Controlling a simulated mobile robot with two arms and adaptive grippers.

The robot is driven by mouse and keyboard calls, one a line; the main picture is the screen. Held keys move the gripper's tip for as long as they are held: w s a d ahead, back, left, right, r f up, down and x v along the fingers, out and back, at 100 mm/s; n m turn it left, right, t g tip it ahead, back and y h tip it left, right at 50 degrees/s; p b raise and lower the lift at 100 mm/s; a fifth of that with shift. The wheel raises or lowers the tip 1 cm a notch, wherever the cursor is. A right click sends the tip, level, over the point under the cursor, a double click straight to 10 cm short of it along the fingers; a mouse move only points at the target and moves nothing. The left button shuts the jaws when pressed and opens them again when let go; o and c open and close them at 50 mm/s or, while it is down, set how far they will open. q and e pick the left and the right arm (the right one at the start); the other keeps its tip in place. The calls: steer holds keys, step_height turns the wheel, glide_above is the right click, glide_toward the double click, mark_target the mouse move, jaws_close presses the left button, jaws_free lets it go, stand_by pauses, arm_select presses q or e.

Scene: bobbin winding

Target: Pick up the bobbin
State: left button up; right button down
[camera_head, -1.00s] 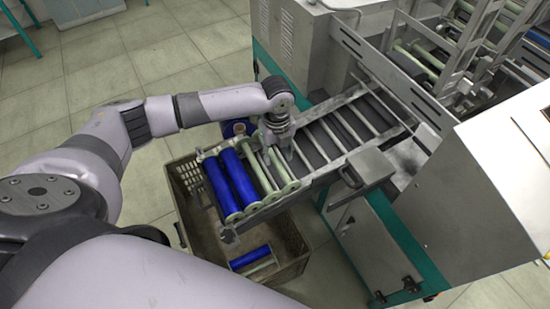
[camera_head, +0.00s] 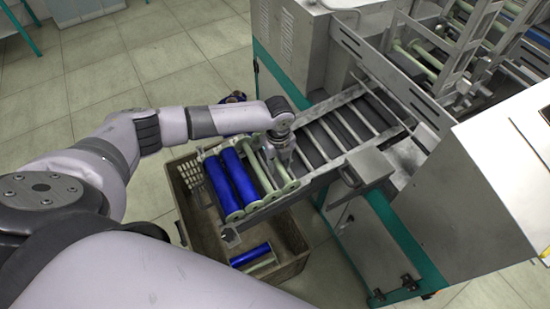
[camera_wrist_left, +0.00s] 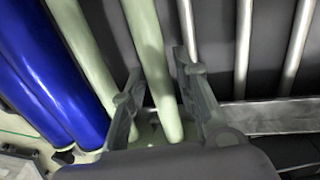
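Pale green bare bobbins lie side by side on the machine's sloping rack, beside two blue wound bobbins (camera_head: 241,174). In the left wrist view, one pale green bobbin (camera_wrist_left: 148,55) runs between the two fingers of my left gripper (camera_wrist_left: 160,105). The fingers are apart, with gaps to the bobbin, so the gripper is open around it. Another green bobbin (camera_wrist_left: 82,45) and a blue bobbin (camera_wrist_left: 45,75) lie to the left of the fingers. In the head view, my left gripper (camera_head: 284,160) is over the green bobbins, its tips partly hidden. My right gripper is not in view.
A brown crate (camera_head: 292,226) stands on the floor under the rack, with a blue bobbin (camera_head: 250,254) and a green one inside. The machine's metal side plate (camera_head: 395,85) and grey roller bed (camera_head: 335,130) lie to the right. A blue object (camera_head: 234,96) shows behind my arm.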

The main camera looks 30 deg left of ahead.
arm_select(q)
jaws_close()
steer(key=shift+r, duration=0.15)
